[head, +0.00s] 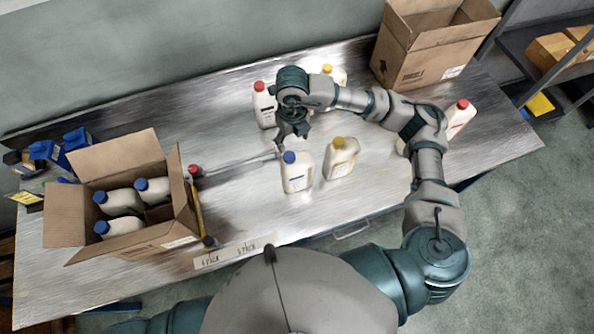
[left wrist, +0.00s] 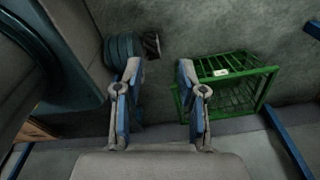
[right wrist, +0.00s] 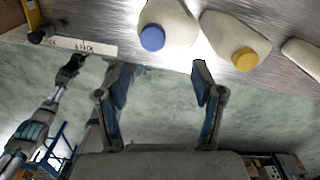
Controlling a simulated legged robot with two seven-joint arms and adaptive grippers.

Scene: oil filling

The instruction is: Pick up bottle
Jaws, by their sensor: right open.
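A white bottle with a blue cap (head: 297,177) stands upright on the metal table, in front of my right gripper (head: 293,133). It also shows at the top of the right wrist view (right wrist: 170,18). There my right gripper (right wrist: 158,75) is open and empty, with its fingertips apart and pointing toward the bottle's side. A yellow-capped bottle (head: 341,160) stands just right of the blue-capped one. A red-capped bottle (head: 262,108) and another yellow-capped bottle (head: 336,75) stand behind. My left gripper (left wrist: 159,75) is open and empty in the left wrist view and hidden in the head view.
An open cardboard box (head: 178,232) at the left holds blue-capped bottles. Another box (head: 425,58) stands at the back right. A red-capped bottle (head: 459,118) is beyond my right forearm. A green crate (left wrist: 235,85) is on the floor. The table's front right is clear.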

